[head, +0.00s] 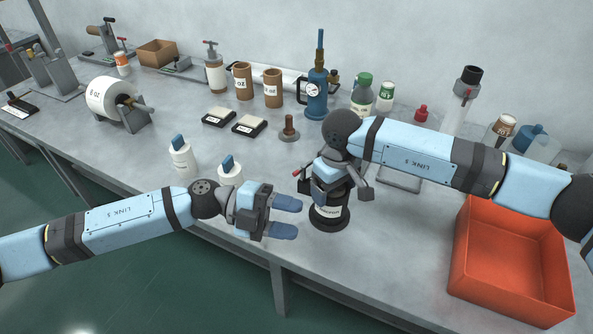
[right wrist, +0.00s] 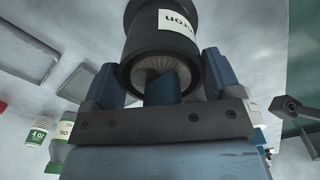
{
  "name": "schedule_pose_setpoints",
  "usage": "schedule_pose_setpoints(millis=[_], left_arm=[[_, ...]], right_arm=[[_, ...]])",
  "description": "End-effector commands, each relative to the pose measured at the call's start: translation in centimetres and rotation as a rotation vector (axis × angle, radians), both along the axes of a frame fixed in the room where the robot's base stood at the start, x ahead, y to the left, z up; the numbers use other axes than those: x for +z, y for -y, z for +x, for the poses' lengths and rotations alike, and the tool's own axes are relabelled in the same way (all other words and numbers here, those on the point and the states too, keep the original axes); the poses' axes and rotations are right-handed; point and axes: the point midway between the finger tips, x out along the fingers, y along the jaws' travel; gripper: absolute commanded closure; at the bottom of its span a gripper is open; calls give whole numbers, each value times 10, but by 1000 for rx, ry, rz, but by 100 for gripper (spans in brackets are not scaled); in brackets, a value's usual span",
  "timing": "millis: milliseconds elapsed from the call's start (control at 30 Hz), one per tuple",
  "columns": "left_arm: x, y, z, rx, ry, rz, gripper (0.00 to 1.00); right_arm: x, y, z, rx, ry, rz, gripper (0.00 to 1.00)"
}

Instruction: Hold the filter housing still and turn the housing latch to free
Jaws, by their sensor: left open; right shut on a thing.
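The filter housing (head: 328,222) is a black cylinder with a white label, standing on the bench near its front edge. In the right wrist view the housing (right wrist: 160,45) shows a round open end with pleats inside. My right gripper (head: 322,190) is over the housing from above, its fingers on either side of the rim, shut on it. A small red-tipped lever (head: 298,173) sticks out left of my right gripper. I cannot tell whether it is the housing latch. My left gripper (head: 294,217) is open and empty, just left of the housing, fingers pointing toward it.
An orange bin (head: 510,262) stands at the right front. Two white bottles (head: 182,160) with blue tops stand behind my left arm. A blue pump with a gauge (head: 316,95), several bottles and jars line the back. Bare bench lies between housing and bin.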

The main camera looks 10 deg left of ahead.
Motion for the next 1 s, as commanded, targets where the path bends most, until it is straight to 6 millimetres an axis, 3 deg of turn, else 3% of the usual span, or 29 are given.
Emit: schedule_pose_setpoints(millis=[300, 600, 767, 1000], left_arm=[[-11, -59, 57, 212, -679, -91, 53], [-24, -109, 98, 393, -1069, -188, 53], [-25, -113, 106, 418, -1125, -208, 53], [-25, -78, 118, 417, -1127, -208, 53]], right_arm=[[0, 0, 0, 0, 1, 1, 55], [0, 0, 0, 0, 1, 1, 55], [0, 0, 0, 0, 1, 1, 55], [1, 0, 0, 0, 1, 1, 55]])
